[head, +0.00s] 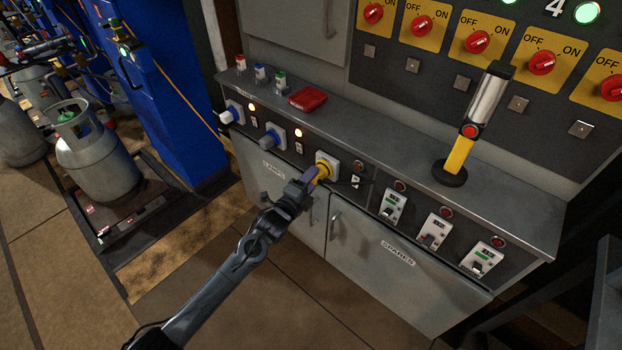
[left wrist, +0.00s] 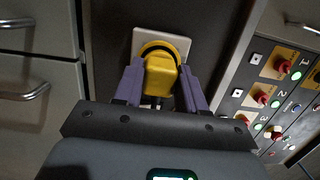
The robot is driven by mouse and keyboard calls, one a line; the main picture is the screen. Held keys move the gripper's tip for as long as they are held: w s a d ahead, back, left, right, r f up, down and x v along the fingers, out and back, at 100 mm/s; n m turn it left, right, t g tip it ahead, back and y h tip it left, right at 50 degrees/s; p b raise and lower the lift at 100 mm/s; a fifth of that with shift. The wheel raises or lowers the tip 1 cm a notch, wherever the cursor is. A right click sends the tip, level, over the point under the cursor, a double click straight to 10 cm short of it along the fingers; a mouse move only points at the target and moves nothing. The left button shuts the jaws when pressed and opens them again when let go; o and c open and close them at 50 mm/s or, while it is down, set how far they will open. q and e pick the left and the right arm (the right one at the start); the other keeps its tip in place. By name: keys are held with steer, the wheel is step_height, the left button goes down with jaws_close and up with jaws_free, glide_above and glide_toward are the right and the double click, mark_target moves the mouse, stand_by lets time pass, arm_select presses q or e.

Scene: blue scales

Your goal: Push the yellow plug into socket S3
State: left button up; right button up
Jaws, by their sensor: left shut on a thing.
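The yellow plug (head: 320,172) is at the third socket from the left on the grey cabinet's front panel. My left gripper (head: 308,182) is shut on the yellow plug. In the left wrist view the yellow plug (left wrist: 161,74) sits between the two purple fingers, in front of the white square socket plate (left wrist: 188,42). I cannot tell how deep it sits in the socket. The socket plate (head: 332,161) shows behind it in the head view. My right gripper is not in view.
A red object (head: 307,98) and a standing yellow-and-black work lamp (head: 468,140) are on the cabinet top (head: 400,145). Breakers (head: 433,231) line the panel to the right.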

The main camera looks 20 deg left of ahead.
arm_select(q)
steer(key=shift+w+d+b, duration=0.2)
steer(key=shift+w+b, duration=0.1)
steer(key=shift+w, duration=0.15)
stand_by(0.5)
steer(key=o, duration=1.1)
steer(key=shift+c, duration=0.2)
steer(key=p+v, duration=0.5)
steer(key=v, duration=0.5)
steer(key=shift+s, duration=0.35)
